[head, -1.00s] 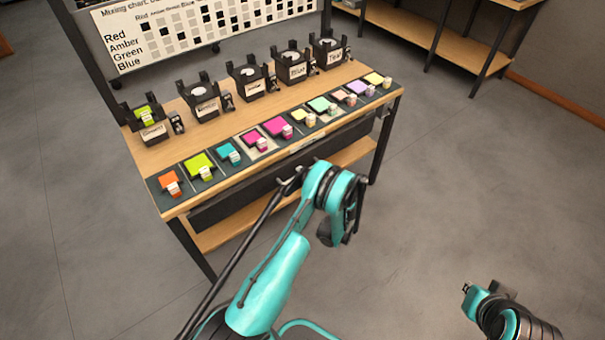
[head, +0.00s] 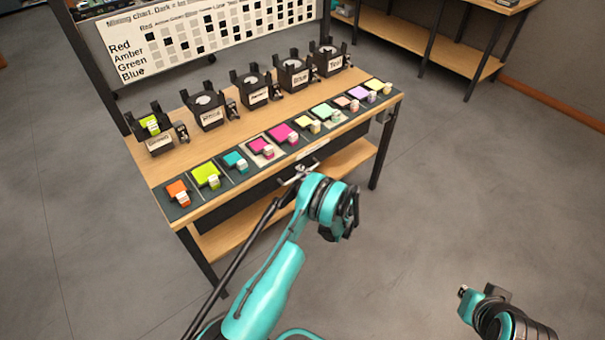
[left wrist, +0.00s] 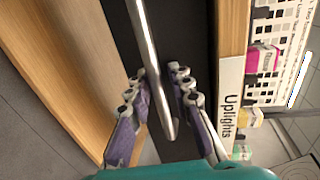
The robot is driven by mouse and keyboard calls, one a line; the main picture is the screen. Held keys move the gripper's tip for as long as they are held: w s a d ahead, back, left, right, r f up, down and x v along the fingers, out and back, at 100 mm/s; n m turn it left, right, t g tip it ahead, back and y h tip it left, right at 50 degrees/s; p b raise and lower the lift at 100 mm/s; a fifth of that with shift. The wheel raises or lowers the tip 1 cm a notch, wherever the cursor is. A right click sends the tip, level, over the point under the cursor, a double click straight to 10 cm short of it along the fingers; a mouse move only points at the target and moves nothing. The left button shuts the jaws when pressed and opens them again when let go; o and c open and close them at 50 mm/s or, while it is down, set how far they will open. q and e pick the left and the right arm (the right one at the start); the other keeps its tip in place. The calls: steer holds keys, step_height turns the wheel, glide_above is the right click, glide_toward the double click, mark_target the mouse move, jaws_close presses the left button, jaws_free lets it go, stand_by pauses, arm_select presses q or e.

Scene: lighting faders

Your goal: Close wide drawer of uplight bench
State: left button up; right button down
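The uplight bench (head: 196,137) has a wooden top, and its wide black drawer (head: 240,207) sits under the front edge. The drawer front (left wrist: 122,25) also shows dark in the left wrist view, with a silver bar handle (left wrist: 150,55) along it. My left gripper (head: 297,175) is at the drawer front in the head view. In the left wrist view its fingers (left wrist: 158,88) stand apart on both sides of the handle, with gaps visible. Contact with the handle cannot be told. My right gripper (head: 474,292) is away from the bench, low on the right, its opening unclear.
Several black light fixtures (head: 254,88) stand along the bench top, with a row of colored swatches (head: 207,174) in front. A chart board (head: 200,35) is behind. A lower shelf (head: 215,241) lies under the drawer. The floor on the right is clear.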

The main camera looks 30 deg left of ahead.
arm_select(q)
steer(key=v, duration=1.2)
steer(key=s+d+r+n+h, duration=0.1)
steer(key=s+r+h, duration=0.25)
steer(key=r, duration=0.65)
steer(key=s+d+r+h, duration=0.1)
steer(key=s+r+h, duration=0.25)
steer(key=r, duration=0.65)
steer(key=s+d+r+n+h, duration=0.1)
steer(key=s+d+h, duration=0.1)
steer(key=s, duration=0.5)
steer(key=s+d+r+n+h, duration=0.1)
steer(key=s+d+r+h, duration=0.1)
steer(key=s, duration=0.6)
steer(key=s+d+r+n+t+h, duration=0.1)
steer(key=s+d+r+h, duration=0.1)
steer(key=s, duration=0.5)
steer(key=shift+s+d+r+n+h, duration=0.25)
steer(key=shift+d+h, duration=0.55)
steer(key=shift+d, duration=0.4)
